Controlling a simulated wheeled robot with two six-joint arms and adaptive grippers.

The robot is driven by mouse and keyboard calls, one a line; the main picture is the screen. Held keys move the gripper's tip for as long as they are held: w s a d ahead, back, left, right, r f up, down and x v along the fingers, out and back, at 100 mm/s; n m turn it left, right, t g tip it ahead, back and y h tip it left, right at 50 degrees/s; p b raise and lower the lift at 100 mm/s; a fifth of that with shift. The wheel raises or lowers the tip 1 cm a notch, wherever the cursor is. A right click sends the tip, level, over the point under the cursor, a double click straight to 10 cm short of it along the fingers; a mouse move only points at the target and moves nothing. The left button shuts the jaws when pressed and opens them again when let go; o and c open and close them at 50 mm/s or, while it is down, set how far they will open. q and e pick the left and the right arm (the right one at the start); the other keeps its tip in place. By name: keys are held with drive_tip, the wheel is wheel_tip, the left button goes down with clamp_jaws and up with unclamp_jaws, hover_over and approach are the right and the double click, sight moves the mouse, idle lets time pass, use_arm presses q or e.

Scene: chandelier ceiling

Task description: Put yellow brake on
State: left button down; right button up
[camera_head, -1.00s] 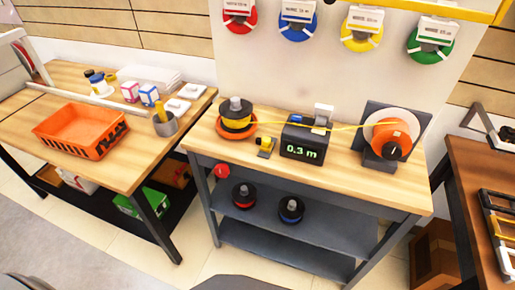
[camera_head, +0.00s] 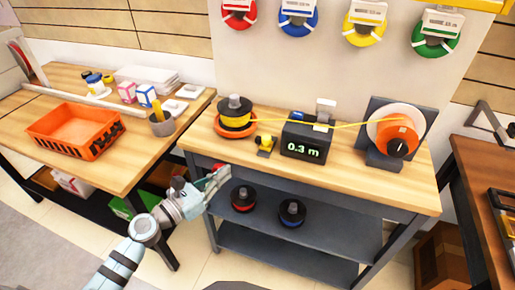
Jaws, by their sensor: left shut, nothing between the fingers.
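A small yellow bracket with a black knob (camera_head: 265,145), which looks like the yellow brake, sits on the middle bench between the yellow wire spool (camera_head: 235,120) and the black length meter (camera_head: 305,140) reading 0.3 m. The spool stands on an orange round base. My left gripper (camera_head: 221,178) is shut and empty, in front of the bench's left front edge, below and left of the bracket and apart from it. My right gripper is not in view.
Yellow wire runs from the spool across the meter to an orange and white reel (camera_head: 396,134). Red (camera_head: 244,198) and blue (camera_head: 291,212) spools stand on the shelf below. An orange crate (camera_head: 75,133) is on the left table. The bench's front strip is clear.

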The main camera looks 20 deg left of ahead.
use_arm(q)
approach(264, 142)
drive_tip(key=x, duration=0.7)
drive_tip(key=shift+d, duration=0.1)
